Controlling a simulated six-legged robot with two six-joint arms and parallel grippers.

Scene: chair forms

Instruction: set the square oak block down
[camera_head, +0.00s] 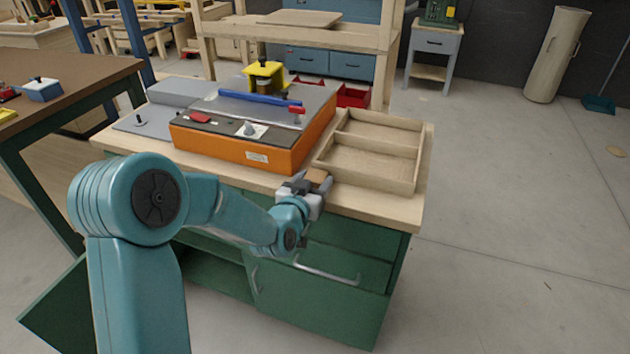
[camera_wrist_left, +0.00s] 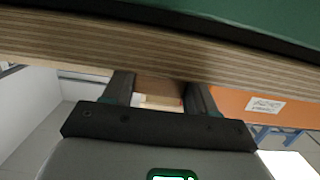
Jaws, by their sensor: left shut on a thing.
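The square oak block (camera_head: 318,177) is a small brown piece at the tip of my left gripper (camera_head: 306,184). My left gripper is shut on it, at the front edge of the workbench (camera_head: 398,208). In the left wrist view the block (camera_wrist_left: 160,91) shows between the two dark fingers (camera_wrist_left: 159,92), partly hidden by the bench's edge. I cannot tell whether the block touches the bench top. My right gripper is not in view.
An orange machine (camera_head: 254,157) with a grey top stands left of the block. A shallow wooden tray (camera_head: 410,172) with compartments lies just behind and to the right. Open floor (camera_head: 510,220) lies to the right.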

